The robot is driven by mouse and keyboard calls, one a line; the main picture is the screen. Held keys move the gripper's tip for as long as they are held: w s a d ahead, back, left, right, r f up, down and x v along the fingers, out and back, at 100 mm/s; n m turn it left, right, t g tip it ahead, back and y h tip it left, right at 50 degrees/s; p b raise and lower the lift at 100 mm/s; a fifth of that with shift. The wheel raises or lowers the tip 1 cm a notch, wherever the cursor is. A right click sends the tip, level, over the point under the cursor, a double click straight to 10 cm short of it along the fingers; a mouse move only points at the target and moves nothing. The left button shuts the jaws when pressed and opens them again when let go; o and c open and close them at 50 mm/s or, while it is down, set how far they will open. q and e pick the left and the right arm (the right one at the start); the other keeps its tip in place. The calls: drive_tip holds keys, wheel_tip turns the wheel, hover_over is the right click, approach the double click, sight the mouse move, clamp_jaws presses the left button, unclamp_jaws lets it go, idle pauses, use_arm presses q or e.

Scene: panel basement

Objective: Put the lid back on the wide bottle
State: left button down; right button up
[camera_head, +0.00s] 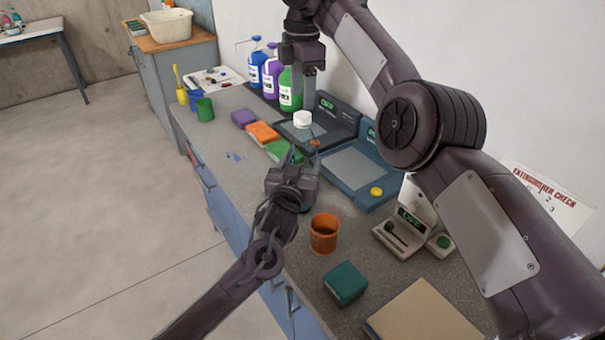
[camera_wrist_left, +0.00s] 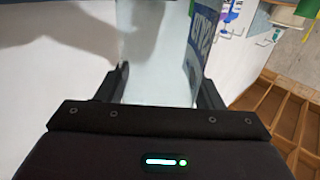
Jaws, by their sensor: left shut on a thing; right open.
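My left gripper (camera_head: 297,155) is shut on a pale, see-through bottle (camera_wrist_left: 155,72), which fills the gap between its fingers in the left wrist view. A blue label shows along the bottle's right side there. In the head view the bottle is hard to make out against the dark device behind it. A small white lid (camera_head: 302,119) shows just above and beyond the left fingers. I cannot tell whether it sits on the bottle's mouth. My right gripper (camera_head: 304,88) points down above the lid, open and apart from it.
Blue, purple and green bottles (camera_head: 290,90) stand against the wall. An orange cup (camera_head: 324,234), a dark green block (camera_head: 346,284) and a meter (camera_head: 405,232) stand nearer. Bare counter (camera_head: 215,145) lies at left.

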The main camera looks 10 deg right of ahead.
sight(302, 115)
wheel_tip(302, 115, up, 2)
drive_tip(key=n, duration=0.6)
drive_tip(key=shift+n, duration=0.4)
drive_tip(key=n, duration=0.1)
drive_tip(key=r+n, duration=0.1)
drive_tip(key=n, duration=0.2)
drive_tip(key=shift+r+n, duration=0.25)
drive_tip(key=shift+n, duration=0.15)
drive_tip(key=shift+f, duration=4.05)
drive_tip(key=shift+c, duration=0.3)
drive_tip(key=c, duration=0.9)
drive_tip(key=m, duration=1.3)
